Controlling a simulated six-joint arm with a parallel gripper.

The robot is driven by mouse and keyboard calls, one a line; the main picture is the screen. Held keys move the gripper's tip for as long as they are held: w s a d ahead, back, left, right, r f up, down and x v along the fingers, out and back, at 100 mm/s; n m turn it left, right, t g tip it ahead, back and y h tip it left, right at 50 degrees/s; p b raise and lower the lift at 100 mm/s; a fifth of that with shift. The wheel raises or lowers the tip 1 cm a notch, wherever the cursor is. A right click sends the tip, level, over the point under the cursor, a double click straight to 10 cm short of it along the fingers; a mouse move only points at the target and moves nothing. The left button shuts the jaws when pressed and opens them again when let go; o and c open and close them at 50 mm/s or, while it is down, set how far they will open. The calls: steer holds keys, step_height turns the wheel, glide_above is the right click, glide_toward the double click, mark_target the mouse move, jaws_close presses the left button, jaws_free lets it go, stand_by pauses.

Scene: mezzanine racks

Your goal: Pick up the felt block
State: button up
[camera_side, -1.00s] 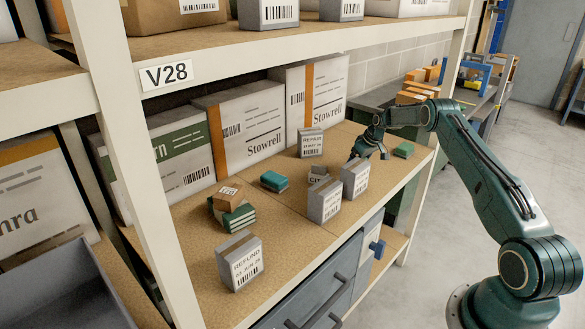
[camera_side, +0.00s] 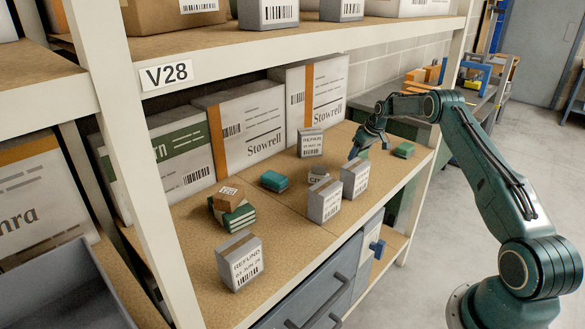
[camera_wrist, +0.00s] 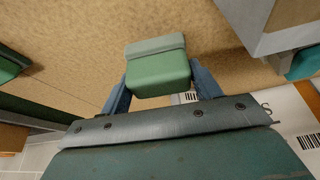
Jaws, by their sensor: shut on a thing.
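A green block (camera_wrist: 160,70) with a paler green band along one edge sits between the two blue fingers of my gripper (camera_wrist: 158,88) in the wrist view. I take it for the felt block. The fingers are shut on its two sides. In the side view my gripper (camera_side: 368,149) is over the back right part of the shelf board, behind a grey labelled box. Only a little of the green block (camera_side: 364,154) shows there, and its underside is hidden.
The grey labelled box (camera_side: 355,180) stands close in front of my gripper. A grey REPAIR box (camera_side: 311,143) is to its left, and another green block (camera_side: 403,150) to its right. A teal block (camera_side: 273,181) lies further left. Large Stowrell cartons (camera_side: 245,128) line the back.

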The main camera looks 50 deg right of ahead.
step_height(320, 180, up, 16)
stand_by(0.5)
steer(key=shift+r, duration=0.1)
stand_by(0.4)
